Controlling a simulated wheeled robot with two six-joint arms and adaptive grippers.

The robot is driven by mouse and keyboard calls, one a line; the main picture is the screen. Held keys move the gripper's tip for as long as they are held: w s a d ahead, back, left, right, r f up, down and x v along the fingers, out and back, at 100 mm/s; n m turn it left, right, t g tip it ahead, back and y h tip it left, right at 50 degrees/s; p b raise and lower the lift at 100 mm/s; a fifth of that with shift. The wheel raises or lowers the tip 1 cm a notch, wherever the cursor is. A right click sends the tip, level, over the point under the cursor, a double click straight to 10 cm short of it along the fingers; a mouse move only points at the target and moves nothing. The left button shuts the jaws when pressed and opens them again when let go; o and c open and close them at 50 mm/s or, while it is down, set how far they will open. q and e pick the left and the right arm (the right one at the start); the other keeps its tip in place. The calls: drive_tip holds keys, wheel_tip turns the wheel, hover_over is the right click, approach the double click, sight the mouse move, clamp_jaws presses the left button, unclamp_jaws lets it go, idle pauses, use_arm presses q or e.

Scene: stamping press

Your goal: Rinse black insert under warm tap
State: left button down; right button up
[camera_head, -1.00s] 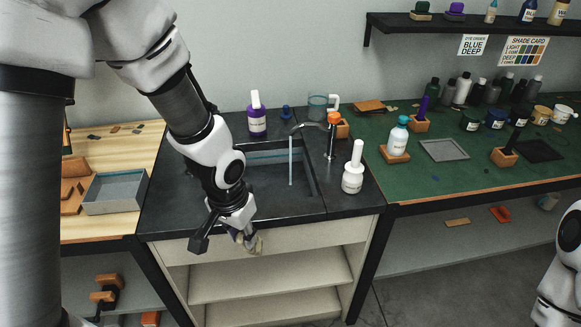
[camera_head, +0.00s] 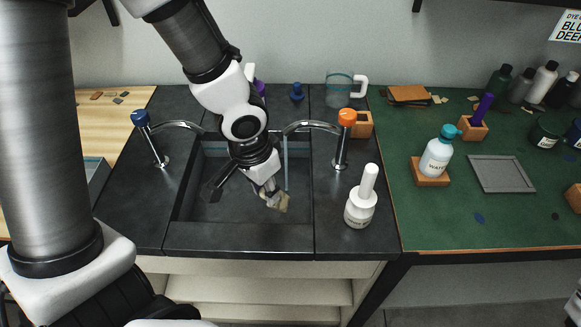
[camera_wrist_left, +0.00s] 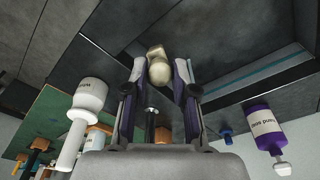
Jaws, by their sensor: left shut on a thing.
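My left gripper (camera_head: 268,192) reaches down over the dark sink basin (camera_head: 215,213). It is shut on a small beige, lumpy piece (camera_head: 277,202); no black insert can be made out in its jaws. The piece also shows between the fingers in the left wrist view (camera_wrist_left: 158,68). The orange-topped tap (camera_head: 347,117) stands right of the basin, and a thin water stream (camera_head: 286,162) falls from its spout. The piece is close to the stream's lower end; I cannot tell whether water touches it. The blue-topped tap (camera_head: 140,118) stands at the left.
A glass jug (camera_head: 340,90) and a small blue stopper (camera_head: 297,92) are behind. On the green bench are a wash bottle (camera_head: 437,155) and a grey tray (camera_head: 500,174).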

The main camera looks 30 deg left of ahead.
use_arm(q)
drive_tip(key=shift+w+f, duration=0.35)
drive_tip(key=shift+f, duration=0.2)
drive_tip(key=shift+s+r, duration=0.45)
drive_tip(key=shift+s, duration=0.1)
drive_tip(key=shift+a, duration=0.2)
drive_tip(key=w+a+f+p, duration=0.1)
drive_tip(key=w+a+p, duration=0.1)
drive_tip(key=w, duration=0.4)
drive_tip(key=w+a+f+p, duration=0.2)
drive_tip(key=w+a+p, duration=0.1)
drive_tip(key=w, duration=0.3)
drive_tip(key=shift+w+p, duration=0.2)
drive_tip(key=shift+p, duration=0.55)
use_arm(e)
wheel_tip(320, 180, up, 6)
drive_tip(key=shift+s, duration=0.2)
use_arm(q)
drive_tip(key=shift+r, duration=0.15)
use_arm(e)
drive_tip(key=shift+r, duration=0.25)
